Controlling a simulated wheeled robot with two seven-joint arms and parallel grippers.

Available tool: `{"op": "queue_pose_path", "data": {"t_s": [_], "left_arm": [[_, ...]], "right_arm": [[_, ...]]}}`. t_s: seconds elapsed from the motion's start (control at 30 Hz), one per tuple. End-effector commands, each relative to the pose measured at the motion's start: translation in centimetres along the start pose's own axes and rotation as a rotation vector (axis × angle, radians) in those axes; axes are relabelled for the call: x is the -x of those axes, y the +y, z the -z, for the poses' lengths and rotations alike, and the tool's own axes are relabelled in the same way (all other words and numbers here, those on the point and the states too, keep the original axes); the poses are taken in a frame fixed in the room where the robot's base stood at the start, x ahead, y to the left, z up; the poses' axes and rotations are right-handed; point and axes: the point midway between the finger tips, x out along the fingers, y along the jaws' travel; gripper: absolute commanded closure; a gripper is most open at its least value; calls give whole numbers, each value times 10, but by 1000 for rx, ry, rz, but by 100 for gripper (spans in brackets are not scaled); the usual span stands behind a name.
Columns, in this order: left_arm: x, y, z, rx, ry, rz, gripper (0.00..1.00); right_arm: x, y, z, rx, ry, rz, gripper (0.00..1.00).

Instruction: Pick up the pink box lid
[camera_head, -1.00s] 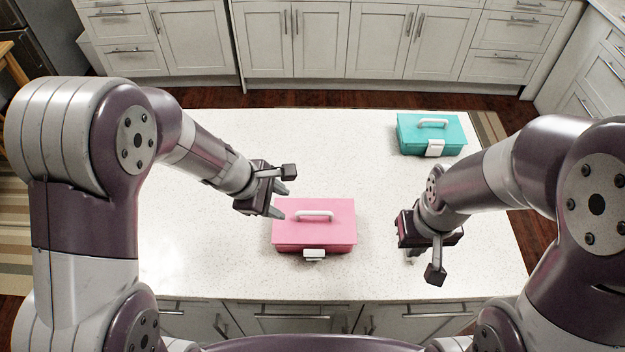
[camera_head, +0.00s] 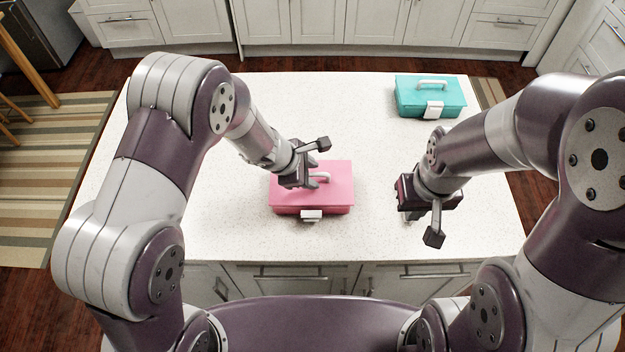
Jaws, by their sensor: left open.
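The pink box (camera_head: 285,205) stands closed on the white counter, with its pink lid (camera_head: 338,172) on top. The lid has a white handle (camera_head: 322,178), and a white latch (camera_head: 311,215) is on the front. My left gripper (camera_head: 314,182) is open above the lid's left half, with its fingers close to the handle. It hides part of the lid and handle; I cannot tell whether the fingers touch the handle. My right gripper (camera_head: 410,215) hangs to the right of the pink box, apart from it. Its fingers are mostly hidden by its own body.
A closed teal box (camera_head: 410,104) with a white handle and latch stands at the back right of the white counter (camera_head: 200,215). The counter is clear left of and behind the pink box. Cabinets stand beyond it.

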Motion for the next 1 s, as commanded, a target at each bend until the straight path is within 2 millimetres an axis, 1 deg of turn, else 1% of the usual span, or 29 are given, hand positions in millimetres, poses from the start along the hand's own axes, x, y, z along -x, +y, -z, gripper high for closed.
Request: {"op": "queue_pose_path", "data": {"t_s": [0.07, 0.1, 0.13, 0.17, 0.2, 0.23, 0.6, 0.67, 0.77, 0.93, 1.0], "left_arm": [[0, 0, 0, 0, 0, 0, 58], [0, 0, 0, 0, 0, 0, 64], [0, 0, 0, 0, 0, 0, 74], [0, 0, 0, 0, 0, 0, 84], [0, 0, 0, 0, 0, 0, 97], [0, 0, 0, 0, 0, 0, 100], [2, 0, 0, -1, -1, 0, 100], [4, 2, -2, -1, -1, -1, 100], [13, 5, -6, -1, -1, -2, 100], [40, 14, -20, -3, -1, -3, 100], [39, 10, -40, -8, -4, 1, 100]], "right_arm": [[0, 0, 0, 0, 0, 0, 100], [0, 0, 0, 0, 0, 0, 100], [0, 0, 0, 0, 0, 0, 100], [0, 0, 0, 0, 0, 0, 100], [0, 0, 0, 0, 0, 0, 100], [0, 0, 0, 0, 0, 0, 100], [0, 0, 0, 0, 0, 0, 100], [1, 0, 0, 0, 0, 0, 100], [3, 0, 0, 0, 0, 0, 100], [10, 0, 1, 0, 0, 0, 100], [8, 0, 1, 0, 0, 0, 100]]}}
